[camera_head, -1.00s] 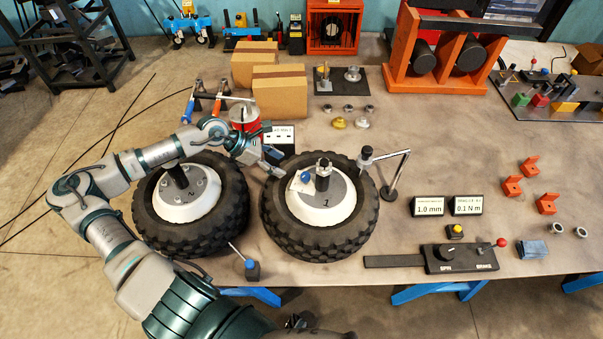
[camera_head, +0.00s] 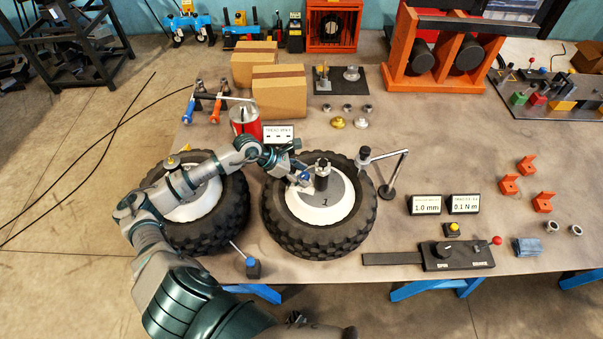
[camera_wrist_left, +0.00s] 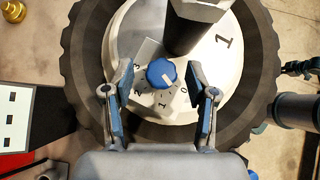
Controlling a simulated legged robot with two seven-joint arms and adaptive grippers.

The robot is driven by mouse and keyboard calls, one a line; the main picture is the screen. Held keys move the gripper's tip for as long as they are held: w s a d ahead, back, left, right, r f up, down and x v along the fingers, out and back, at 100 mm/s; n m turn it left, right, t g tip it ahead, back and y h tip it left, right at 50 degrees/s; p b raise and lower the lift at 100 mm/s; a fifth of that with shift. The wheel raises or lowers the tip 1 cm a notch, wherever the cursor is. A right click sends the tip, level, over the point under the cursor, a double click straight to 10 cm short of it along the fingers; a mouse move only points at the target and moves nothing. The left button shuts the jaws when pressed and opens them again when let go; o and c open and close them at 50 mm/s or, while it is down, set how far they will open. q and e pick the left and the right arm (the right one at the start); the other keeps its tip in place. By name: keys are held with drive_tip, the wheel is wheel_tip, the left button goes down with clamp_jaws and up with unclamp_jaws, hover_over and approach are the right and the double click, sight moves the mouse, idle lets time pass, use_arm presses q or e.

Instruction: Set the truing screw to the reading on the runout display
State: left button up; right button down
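The truing screw is a blue knob (camera_wrist_left: 161,73) on a numbered plate on wheel 1 (camera_head: 335,207). In the left wrist view its pale mark points to the lower right, towards the 0. My left gripper (camera_wrist_left: 171,68) is open, its two fingers apart on either side of the knob; no contact shows. In the head view the left gripper (camera_head: 298,174) is over the left part of wheel 1's hub and mostly hides the knob. The runout display (camera_head: 427,205) reads 1.0 mm. My right gripper is not in view.
A second display (camera_head: 464,204) reads 0.1 N m. A dark post (camera_head: 321,175) rises from wheel 1's hub, close to the left gripper. A gauge stand (camera_head: 388,190) stands at its right. Wheel 2 (camera_head: 238,215) lies left under my arm. A spin and brake lever panel (camera_head: 455,254) is front right.

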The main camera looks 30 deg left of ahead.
use_arm(q)
clamp_jaws()
drive_tip(key=shift+w, duration=0.1)
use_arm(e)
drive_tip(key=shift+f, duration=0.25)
use_arm(q)
drive_tip(key=shift+a+m+g+h+b, duration=0.1)
drive_tip(key=shift+m+g+h+b, duration=0.3)
drive_tip(key=shift+b, duration=0.55)
drive_tip(key=m+g+b, duration=0.1)
drive_tip(key=m+b, duration=0.2)
drive_tip(key=shift+w+g+h, duration=0.2)
drive_tip(key=shift+g+h, duration=0.1)
drive_tip(key=shift+g, duration=0.1)
drive_tip(key=shift+m+g+b, duration=0.3)
drive_tip(key=shift+b, duration=0.25)
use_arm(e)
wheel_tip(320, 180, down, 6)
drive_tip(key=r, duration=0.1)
use_arm(q)
drive_tip(key=shift+m+g+b, duration=0.5)
drive_tip(key=shift+m+b, duration=0.15)
drive_tip(key=shift+m, duration=0.15)
drive_tip(key=shift+r+m+g+h, duration=0.2)
drive_tip(key=shift+m+g+h, duration=0.1)
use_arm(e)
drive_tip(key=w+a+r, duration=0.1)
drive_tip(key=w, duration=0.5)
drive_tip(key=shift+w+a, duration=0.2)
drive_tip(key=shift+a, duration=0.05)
